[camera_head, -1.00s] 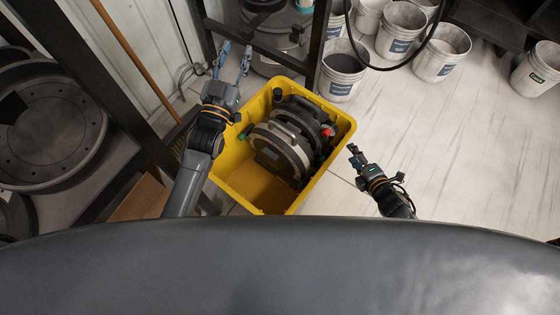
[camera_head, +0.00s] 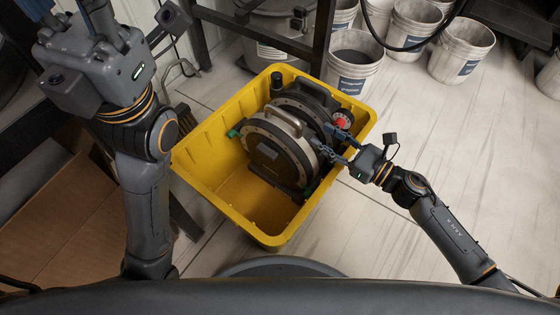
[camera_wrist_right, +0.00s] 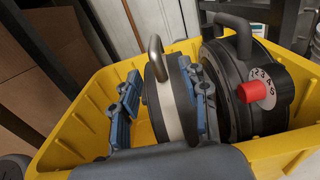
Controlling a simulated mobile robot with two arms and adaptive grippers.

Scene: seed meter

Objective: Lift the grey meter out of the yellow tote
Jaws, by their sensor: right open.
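The yellow tote (camera_head: 215,120) stands on the floor in the head view. In it is a grey round meter (camera_head: 268,145) with a pale metal rim and arched handle (camera_head: 285,119). My right gripper (camera_head: 334,146) is open at the tote's right side, its fingertips over the drums. In the right wrist view, its blue-grey fingers (camera_wrist_right: 164,108) stand apart on either side of the meter (camera_wrist_right: 176,105); contact cannot be told. My left gripper (camera_head: 68,12) is at the top left, its fingertips cut off by the frame, so its opening is unclear.
A darker drum (camera_head: 303,91) with a red knob (camera_head: 341,122) sits close behind the meter in the tote. Grey buckets (camera_head: 352,62) and a dark frame post (camera_head: 321,38) stand beyond. Cardboard (camera_head: 70,195) is at left.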

